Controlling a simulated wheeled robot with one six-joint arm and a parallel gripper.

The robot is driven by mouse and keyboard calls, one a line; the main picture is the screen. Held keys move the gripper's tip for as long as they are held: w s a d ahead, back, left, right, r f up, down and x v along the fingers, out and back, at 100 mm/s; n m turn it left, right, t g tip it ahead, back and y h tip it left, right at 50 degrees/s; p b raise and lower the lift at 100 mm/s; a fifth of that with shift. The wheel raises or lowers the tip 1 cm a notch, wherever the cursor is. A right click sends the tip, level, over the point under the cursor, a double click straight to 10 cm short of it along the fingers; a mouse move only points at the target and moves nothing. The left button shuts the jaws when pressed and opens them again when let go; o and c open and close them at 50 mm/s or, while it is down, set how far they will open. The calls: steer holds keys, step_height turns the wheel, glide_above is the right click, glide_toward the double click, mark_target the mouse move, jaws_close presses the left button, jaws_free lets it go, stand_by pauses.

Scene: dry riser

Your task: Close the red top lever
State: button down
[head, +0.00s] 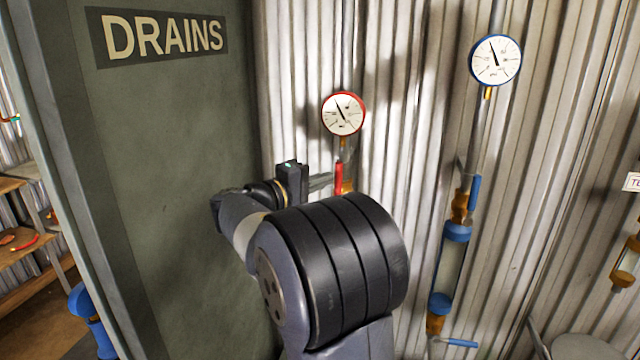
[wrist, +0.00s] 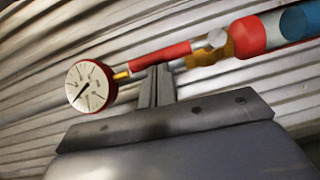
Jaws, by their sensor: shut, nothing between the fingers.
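The red top lever (head: 339,178) stands upright along the brass valve (head: 348,186) below the red-rimmed gauge (head: 343,113). In the wrist view the lever (wrist: 160,56) runs roughly in line with the pipe, between the gauge (wrist: 91,86) and the brass valve body (wrist: 208,54). My gripper (head: 322,182) is just left of the lever in the head view. In the wrist view my gripper's fingers (wrist: 158,84) are together and empty, with their tips at the lever's lower edge. I cannot tell whether they touch it. My arm hides the lower pipe in the head view.
A green panel marked DRAINS (head: 165,180) stands close on the left. To the right is a second pipe with a blue-rimmed gauge (head: 495,60), an upper blue lever (head: 474,196) and a lower blue lever (head: 461,342). Corrugated wall (head: 410,100) lies behind.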

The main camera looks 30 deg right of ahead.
steer(key=shift+s+d+m+b, duration=0.15)
steer(key=shift+s+m+b, duration=0.05)
steer(key=shift+m+b, duration=0.15)
steer(key=s+d+f+m+t+y+b, duration=0.4)
steer(key=s+d+m+y+b, duration=0.2)
steer(key=s+m+y+b, duration=0.1)
steer(key=m+y+b, duration=0.1)
steer(key=m+b, duration=0.1)
steer(key=shift+d+t+b, duration=0.2)
steer(key=shift+t+b, duration=0.1)
steer(key=shift+b, duration=0.05)
stand_by(0.6)
steer(key=shift+s+m+y, duration=0.1)
steer(key=shift+m+y, duration=0.15)
steer(key=shift+y, duration=0.05)
stand_by(0.3)
steer(key=shift+r, duration=0.1)
